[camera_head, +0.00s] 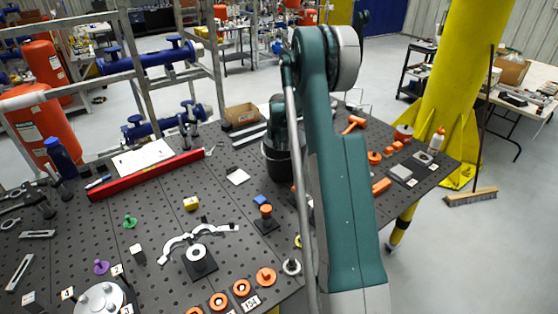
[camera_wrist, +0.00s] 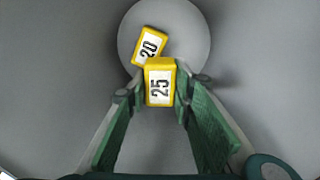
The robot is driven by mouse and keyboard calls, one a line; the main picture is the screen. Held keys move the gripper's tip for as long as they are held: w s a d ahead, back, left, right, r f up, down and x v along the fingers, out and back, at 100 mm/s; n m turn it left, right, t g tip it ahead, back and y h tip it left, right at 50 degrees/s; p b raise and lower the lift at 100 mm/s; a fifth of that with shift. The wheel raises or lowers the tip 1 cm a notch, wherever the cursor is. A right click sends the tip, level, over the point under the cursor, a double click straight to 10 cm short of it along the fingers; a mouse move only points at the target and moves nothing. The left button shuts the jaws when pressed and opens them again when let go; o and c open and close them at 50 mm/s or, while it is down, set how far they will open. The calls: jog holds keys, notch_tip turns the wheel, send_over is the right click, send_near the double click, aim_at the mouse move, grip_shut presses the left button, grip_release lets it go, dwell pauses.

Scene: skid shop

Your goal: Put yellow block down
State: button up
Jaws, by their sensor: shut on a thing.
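My gripper (camera_wrist: 160,98) is shut on a yellow block labelled 25 (camera_wrist: 160,82), held between its green-lined fingers in the wrist view. A second yellow block labelled 20 (camera_wrist: 150,45) lies tilted just beyond it, on a round light-grey surface that looks like a container bottom. The two blocks overlap in the picture; I cannot tell whether they touch. In the head view my arm reaches down at a black round bin (camera_head: 277,165) on the table. My fingertips and the held block are hidden there. Another yellow block (camera_head: 191,203) sits on the table left of the bin.
The dark perforated table (camera_head: 160,215) holds a red bar (camera_head: 147,175), a blue block (camera_head: 261,200), orange rings and several metal parts. Orange parts (camera_head: 381,186) lie right of my arm. A yellow column (camera_head: 455,90) stands beyond the table's right edge.

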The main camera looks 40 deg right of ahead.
jog(key=shift+f, duration=0.2)
jog(key=o, duration=1)
jog(key=shift+c, duration=0.2)
jog(key=shift+r, duration=0.15)
jog(key=shift+r+p, duration=0.55)
jog(key=shift+r, duration=0.1)
notch_tip(320, 180, up, 12)
jog(key=shift+f+b, duration=0.15)
jog(key=shift+b, duration=0.25)
